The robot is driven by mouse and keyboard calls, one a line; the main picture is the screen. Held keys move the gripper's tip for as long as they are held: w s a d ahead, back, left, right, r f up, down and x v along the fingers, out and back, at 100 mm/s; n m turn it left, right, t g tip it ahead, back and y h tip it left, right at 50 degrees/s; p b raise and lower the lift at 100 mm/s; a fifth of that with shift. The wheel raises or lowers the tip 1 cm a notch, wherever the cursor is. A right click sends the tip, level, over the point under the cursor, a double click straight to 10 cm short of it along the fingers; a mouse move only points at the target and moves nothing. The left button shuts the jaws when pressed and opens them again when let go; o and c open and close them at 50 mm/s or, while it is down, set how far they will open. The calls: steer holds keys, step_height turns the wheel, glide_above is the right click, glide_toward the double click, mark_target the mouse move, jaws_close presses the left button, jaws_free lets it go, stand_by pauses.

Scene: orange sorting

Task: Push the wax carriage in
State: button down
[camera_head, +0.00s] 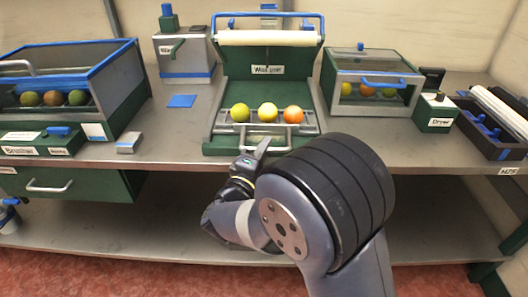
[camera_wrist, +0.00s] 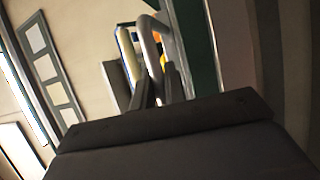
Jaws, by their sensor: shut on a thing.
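The wax carriage (camera_head: 221,128) is a grey tray at the front of the green wax unit (camera_head: 235,70). It holds a yellow-green fruit (camera_head: 240,112), a yellow fruit (camera_head: 267,112) and an orange one (camera_head: 293,114) in a row. Its grey bar handle (camera_head: 287,139) faces the front edge and also shows in the wrist view (camera_wrist: 149,30). My gripper (camera_head: 264,144) is shut on the handle, with its two fingers around the bar in the wrist view (camera_wrist: 160,92). My arm hides part of the area in front of the carriage.
A blue-edged glass bin with fruit (camera_head: 70,50) stands left, and a brushing box (camera_head: 40,141) in front of it. A lidded clear box (camera_head: 372,83) and dryer box (camera_head: 435,112) stand right. A blue pad (camera_head: 181,101) and small grey block (camera_head: 128,143) lie left of the unit.

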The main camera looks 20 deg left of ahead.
steer(key=shift+w+a, duration=0.25)
steer(key=shift+w, duration=0.75)
steer(key=c, duration=1.5)
jaws_free()
steer(key=shift+o, duration=0.2)
steer(key=shift+s, duration=0.1)
